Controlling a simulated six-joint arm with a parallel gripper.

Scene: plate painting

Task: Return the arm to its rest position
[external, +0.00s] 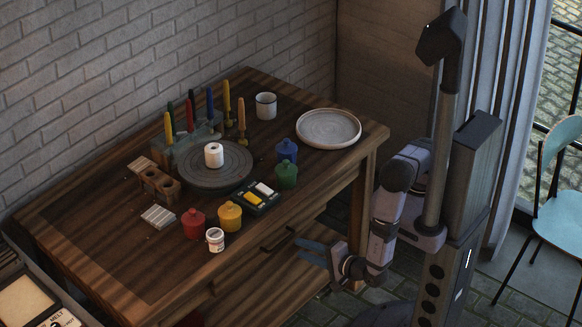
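My arm hangs folded beside its dark column at the right of the external view. My gripper (312,251) is in front of the wooden table's (110,238) front edge, low and to the right, pointing left. Its two bluish fingers look spread apart with nothing between them. It appears clear of the objects on the table. A white plate (328,128) lies at the table's right end. A round dark turntable (190,179) stands mid-table with a small white roll-like piece (214,155) on it.
Red (194,223), yellow (230,216), green (286,175) and blue (286,151) pots stand near the front edge, with a white jar (215,239). A light blue chair (560,220) is far right.

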